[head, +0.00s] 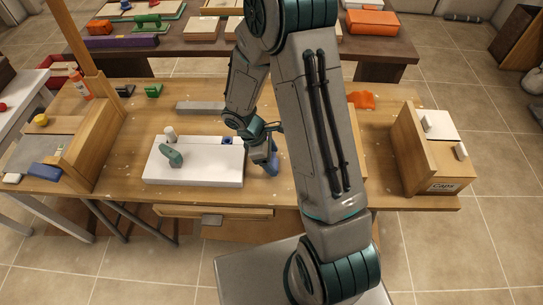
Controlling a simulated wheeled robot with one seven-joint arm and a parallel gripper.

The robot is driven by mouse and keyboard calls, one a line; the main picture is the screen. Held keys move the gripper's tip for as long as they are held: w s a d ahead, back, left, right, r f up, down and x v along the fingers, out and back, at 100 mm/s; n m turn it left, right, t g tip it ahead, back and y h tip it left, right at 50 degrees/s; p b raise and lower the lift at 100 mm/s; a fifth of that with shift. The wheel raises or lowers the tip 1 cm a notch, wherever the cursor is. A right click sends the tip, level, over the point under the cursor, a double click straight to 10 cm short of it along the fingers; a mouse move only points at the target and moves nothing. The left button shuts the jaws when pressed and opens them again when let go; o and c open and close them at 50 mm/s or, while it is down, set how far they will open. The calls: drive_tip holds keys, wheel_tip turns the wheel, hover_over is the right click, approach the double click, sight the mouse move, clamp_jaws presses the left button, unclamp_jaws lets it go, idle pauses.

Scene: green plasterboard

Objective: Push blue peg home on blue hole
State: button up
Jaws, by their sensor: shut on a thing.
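A white board (197,175) lies on the wooden workbench, left of my arm. A small dark blue square, which looks like the blue hole (227,140), is at its back right. My gripper (266,152) points down just right of the board. It is shut on a blue piece, which looks like the blue peg (272,168). The peg is beside the board's right edge, apart from the blue hole. My arm hides part of the peg's surroundings, and I cannot tell its exact height above the bench.
A green piece (172,155) and a white peg (170,133) stand on the board's left part. A grey bar (201,107) lies behind. A wooden box labelled "Caps" (440,185) stands right. A wooden rack (92,150) stands left. The bench front is mostly clear.

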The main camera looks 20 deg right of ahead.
drive_tip(key=shift+f, duration=0.2)
drive_tip(key=o, duration=0.9)
drive_tip(key=shift+o, duration=0.2)
drive_tip(key=w+v, duration=0.1)
drive_tip(key=v, duration=1.2)
drive_tip(key=s+d+r+m+t+y, duration=0.2)
drive_tip(key=s+r+m, duration=0.4)
drive_tip(key=s+m, duration=0.1)
drive_tip(key=s+d+r+m+t+y, duration=0.2)
drive_tip(key=s+d+r+m, duration=0.1)
drive_tip(key=s+r+m, duration=0.4)
drive_tip(key=shift+s+d+r, duration=0.15)
drive_tip(key=shift+s+d, duration=0.15)
drive_tip(key=shift+s, duration=0.7)
